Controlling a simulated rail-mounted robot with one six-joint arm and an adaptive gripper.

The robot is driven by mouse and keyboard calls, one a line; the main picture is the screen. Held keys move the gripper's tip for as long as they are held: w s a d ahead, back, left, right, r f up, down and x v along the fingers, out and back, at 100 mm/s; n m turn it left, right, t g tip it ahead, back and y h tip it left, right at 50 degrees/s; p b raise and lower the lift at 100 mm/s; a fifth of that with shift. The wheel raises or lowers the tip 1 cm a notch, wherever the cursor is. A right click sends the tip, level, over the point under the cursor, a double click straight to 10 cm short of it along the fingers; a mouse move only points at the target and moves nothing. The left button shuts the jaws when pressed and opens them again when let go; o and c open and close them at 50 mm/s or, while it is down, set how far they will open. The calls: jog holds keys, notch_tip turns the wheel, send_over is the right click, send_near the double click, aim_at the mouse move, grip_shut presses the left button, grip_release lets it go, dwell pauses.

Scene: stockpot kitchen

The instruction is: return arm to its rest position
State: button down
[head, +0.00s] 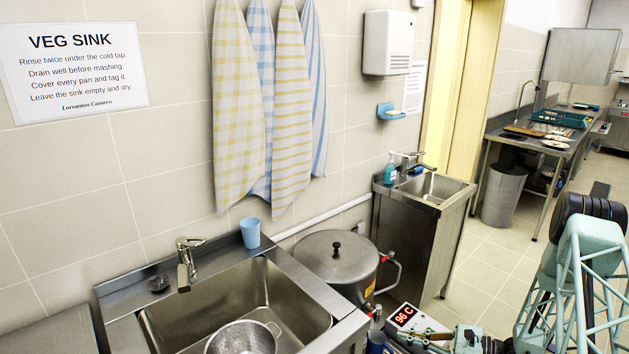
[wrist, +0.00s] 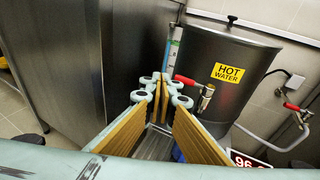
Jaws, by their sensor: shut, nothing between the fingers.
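My gripper shows in the wrist view (wrist: 160,82), its tan-padded fingers brought together at the tips with nothing held between them. In the head view my gripper (head: 428,335) is at the bottom, right of the sink, in front of the red 96 C display (head: 404,315). My pale green arm reaches in from the right edge. The steel hot water boiler (wrist: 222,72) stands beyond the fingers, with its red-handled tap (wrist: 205,95) close to the fingertips in the picture. I cannot tell whether they touch.
A steel sink (head: 310,318) holds a colander (head: 243,338); a blue cup (head: 250,232) stands on its back rim. The lidded boiler (head: 338,258) stands between it and a hand-wash basin (head: 430,225). A grey bin (head: 503,195) is farther back. Open tiled floor (head: 490,260) lies right of the basin.

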jog(key=s+a+r+n+g+h, duration=0.1)
jog(key=s+a+r+n+g, duration=0.25)
jog(key=r, duration=0.75)
jog(key=s+a+r+n+g+h, duration=0.15)
jog(key=s+a+r+n, duration=0.3)
jog(key=r, duration=0.65)
jog(key=s+a+r+n+g, duration=0.3)
jog(key=a+r, duration=0.1)
jog(key=r, duration=0.7)
jog(key=s+a+r+n+h, duration=0.3)
jog(key=s+r+n+h, duration=0.2)
jog(key=s+r, duration=0.75)
jog(key=s+d+r+n+t+h, duration=0.1)
jog(key=s+r+n+h, duration=0.1)
jog(key=s, duration=0.5)
jog(key=s+d+r+n+t+h, duration=0.2)
jog(key=s+r, duration=0.3)
jog(key=s, duration=0.2)
jog(key=s+d+r+n+t+h, duration=0.1)
jog(key=s+r+n+h, duration=0.1)
jog(key=s, duration=0.6)
jog(key=shift+d+r+n+t, duration=0.35)
jog(key=shift+r+n, duration=0.25)
jog(key=shift+r, duration=0.25)
